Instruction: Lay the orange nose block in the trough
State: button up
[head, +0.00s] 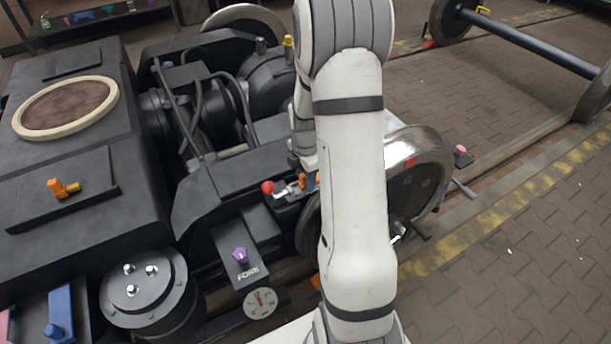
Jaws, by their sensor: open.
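An orange block with a short stub nose (62,187) sits on a raised dark plate (85,198) at the left, on the bogie frame. My gripper (310,181) is near the middle, mostly hidden behind my own white arm. Small orange parts show at its end, beside a metal clamp with a red ball knob (268,187). It is open, well to the right of the orange block and apart from it. I cannot make out the trough with certainty in this view.
A bolted drum (145,285) and a blue piece (61,312) are at lower left. A steel wheel (421,160) is behind my arm. Paved floor (530,230) is open at right.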

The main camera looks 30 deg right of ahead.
notch_tip(320, 180, up, 8)
jog(key=shift+f+p, duration=0.1)
jog(key=shift+p, duration=0.75)
jog(key=s+a+r+m+t+p, duration=0.1)
jog(key=s+a+r+m+p, duration=0.3)
jog(key=r, duration=0.6)
jog(key=s+a+r+m+p, duration=0.5)
jog(key=s+r+m+p, duration=0.1)
jog(key=s+r+m, duration=0.2)
jog(key=s+a+r+m+t+p, duration=0.1)
jog(key=s+a+r+m+p, duration=0.3)
jog(key=r, duration=0.7)
jog(key=s+m+p, duration=0.1)
jog(key=s+m, duration=0.1)
jog(key=s, duration=0.1)
jog(key=shift+s+a+r+m+t+p, duration=0.15)
jog(key=shift+a+r+m+t+p, duration=0.15)
jog(key=shift+a+p, duration=0.1)
